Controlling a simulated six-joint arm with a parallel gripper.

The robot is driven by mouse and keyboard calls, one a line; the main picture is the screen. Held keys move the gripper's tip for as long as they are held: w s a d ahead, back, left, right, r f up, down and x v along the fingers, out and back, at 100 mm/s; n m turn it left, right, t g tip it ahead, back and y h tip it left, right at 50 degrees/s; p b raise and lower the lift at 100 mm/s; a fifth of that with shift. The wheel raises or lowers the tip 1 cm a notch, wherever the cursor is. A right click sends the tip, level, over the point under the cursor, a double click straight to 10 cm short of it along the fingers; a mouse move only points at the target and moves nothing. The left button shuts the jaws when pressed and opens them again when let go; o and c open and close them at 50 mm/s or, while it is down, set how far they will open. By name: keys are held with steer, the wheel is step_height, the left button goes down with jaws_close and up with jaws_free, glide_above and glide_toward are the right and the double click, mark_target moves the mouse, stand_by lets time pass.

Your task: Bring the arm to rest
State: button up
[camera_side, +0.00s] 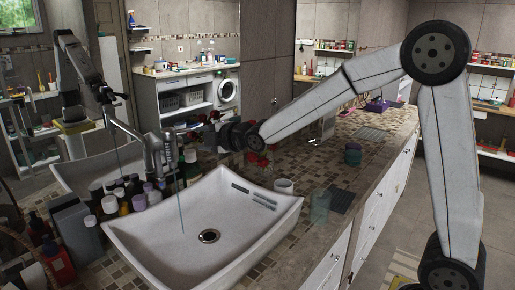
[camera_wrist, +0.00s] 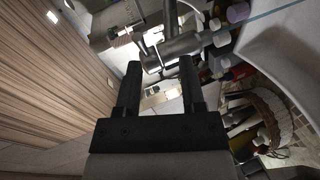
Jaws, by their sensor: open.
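My gripper (camera_wrist: 159,66) shows in the wrist view with its two dark fingers apart and nothing between them. Beyond the fingertips is the metal faucet (camera_wrist: 185,44); whether they touch it cannot be told. In the side view my arm comes from the right, bends at a high elbow and reaches left over the counter. Its wrist end is behind the sink, and the fingers there are hard to make out among dark and red things. The faucet (camera_side: 156,152) stands at the back left of the white sink (camera_side: 255,225).
Several bottles (camera_side: 110,205) crowd the left of the sink. A white cup (camera_side: 284,187), a clear glass (camera_side: 320,206) and teal jars (camera_side: 352,155) stand on the tiled counter to the right. A wicker basket (camera_wrist: 275,112) is at right in the wrist view. The counter's front edge is right.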

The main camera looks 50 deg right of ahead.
steer(key=s+f+m+g, duration=0.6)
steer(key=s+f+m, duration=0.2)
steer(key=s, duration=0.5)
steer(key=s+f+m+g+h, duration=0.1)
steer(key=s+f+m+g, duration=0.5)
steer(key=s+f, duration=0.5)
steer(key=s+m, duration=0.2)
steer(key=s, duration=0.1)
steer(key=shift+s+f+m, duration=0.3)
steer(key=shift+f+m, duration=0.05)
steer(key=shift+m, duration=0.05)
steer(key=shift+w+d, duration=0.1)
steer(key=shift+w, duration=0.05)
steer(key=w+d+m+t, duration=0.1)
steer(key=w+m+t, duration=0.3)
steer(key=w, duration=0.9)
steer(key=w+d+r+m+t, duration=0.1)
steer(key=w+m+t, duration=0.3)
steer(key=w+m, duration=0.4)
steer(key=w+d+m+t+h, duration=0.1)
steer(key=w+m+t, duration=0.3)
steer(key=w, duration=1.6)
steer(key=shift+w+d+r+m+t, duration=0.15)
steer(key=shift+d+r+m+t, duration=0.3)
steer(key=shift+m, duration=0.95)
steer(key=shift+w+f, duration=0.1)
steer(key=shift+w, duration=0.15)
